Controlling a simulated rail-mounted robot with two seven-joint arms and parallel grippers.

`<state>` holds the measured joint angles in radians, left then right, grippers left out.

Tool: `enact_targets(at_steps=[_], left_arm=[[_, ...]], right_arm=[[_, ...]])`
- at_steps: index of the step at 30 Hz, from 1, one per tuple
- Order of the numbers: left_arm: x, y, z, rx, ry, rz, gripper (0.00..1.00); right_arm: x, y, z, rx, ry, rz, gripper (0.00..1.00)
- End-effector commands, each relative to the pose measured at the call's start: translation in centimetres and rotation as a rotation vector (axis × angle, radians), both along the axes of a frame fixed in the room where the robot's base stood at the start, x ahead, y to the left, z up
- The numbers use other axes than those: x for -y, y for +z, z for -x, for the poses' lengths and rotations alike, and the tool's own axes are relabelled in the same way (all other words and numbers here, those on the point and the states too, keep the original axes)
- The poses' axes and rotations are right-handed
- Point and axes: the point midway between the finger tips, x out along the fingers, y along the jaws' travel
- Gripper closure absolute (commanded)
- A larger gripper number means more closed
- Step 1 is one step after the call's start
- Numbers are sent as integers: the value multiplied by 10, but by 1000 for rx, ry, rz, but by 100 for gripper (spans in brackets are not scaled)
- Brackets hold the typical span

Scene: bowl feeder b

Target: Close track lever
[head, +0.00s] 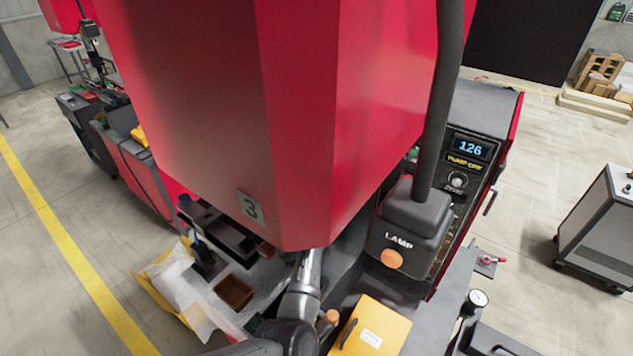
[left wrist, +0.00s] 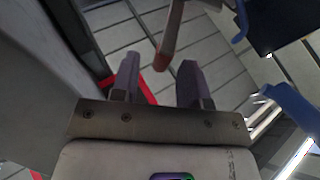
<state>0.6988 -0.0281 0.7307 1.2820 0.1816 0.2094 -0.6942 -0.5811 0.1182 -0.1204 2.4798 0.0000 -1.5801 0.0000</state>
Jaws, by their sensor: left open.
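In the left wrist view, my left gripper (left wrist: 160,80) is open, with its two dark fingers apart and nothing held between them. A lever-like bar (left wrist: 172,30) with a reddish-brown tip comes down from the top edge. Its tip lies in line with the gap between the fingers, apparently just beyond the fingertips; I cannot tell the exact distance. It may be the track lever, but no label shows. In the head view, an arm of mine reaches up under the red housing (head: 290,120), which hides the gripper. My right gripper is not in view.
In the left wrist view, blue parts (left wrist: 290,105) stand at the right and a grey wall (left wrist: 40,70) at the left. In the head view, a black lamp box (head: 405,230), a display panel (head: 470,150) and a yellow box (head: 372,325) crowd the arm's right side.

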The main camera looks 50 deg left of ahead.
Motion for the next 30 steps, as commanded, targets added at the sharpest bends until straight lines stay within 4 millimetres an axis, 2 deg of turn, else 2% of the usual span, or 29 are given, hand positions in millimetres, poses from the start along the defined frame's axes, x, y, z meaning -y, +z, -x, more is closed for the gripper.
enact_targets(at_steps=[6,15,21,30], left_arm=[[32,-21,28,-1,0,1,59],[66,-38,59,-1,1,0,59],[77,-43,69,0,1,0,59],[80,-45,72,0,1,0,59]], right_arm=[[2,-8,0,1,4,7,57],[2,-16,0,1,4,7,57],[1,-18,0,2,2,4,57],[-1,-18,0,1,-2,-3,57]])
